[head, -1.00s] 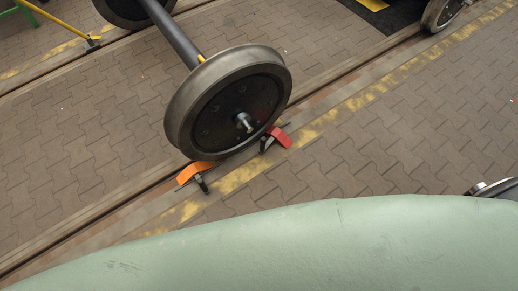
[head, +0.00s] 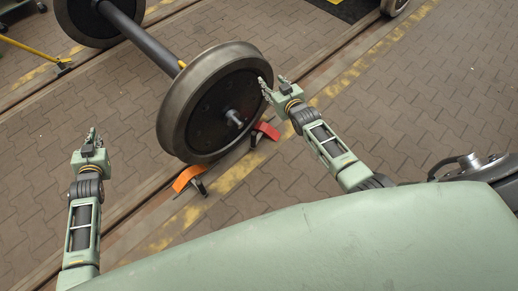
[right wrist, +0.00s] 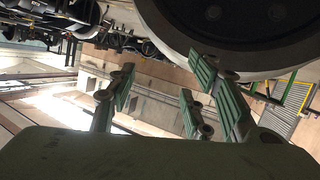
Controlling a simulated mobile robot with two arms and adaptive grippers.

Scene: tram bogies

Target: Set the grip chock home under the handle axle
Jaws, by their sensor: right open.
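A wheelset stands on the rails in the head view: a dark axle (head: 130,30) joins the near wheel (head: 205,105) and a far wheel (head: 80,22). An orange chock (head: 186,178) lies on the rail at the near wheel's lower left. A red-orange chock (head: 267,131) sits at its lower right; the wheel partly hides both. My right gripper (head: 274,88) is open and empty, above the red-orange chock, by the wheel's right rim. Its spread green finger pads (right wrist: 205,75) show in the right wrist view, below the wheel (right wrist: 230,25). My left gripper (head: 92,140) is raised left of the wheel; its fingers are too small to judge.
A yellow bar (head: 30,48) stands at the upper left. Another wheel (head: 393,6) is at the top right. A yellow painted line (head: 340,80) runs beside the rail.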

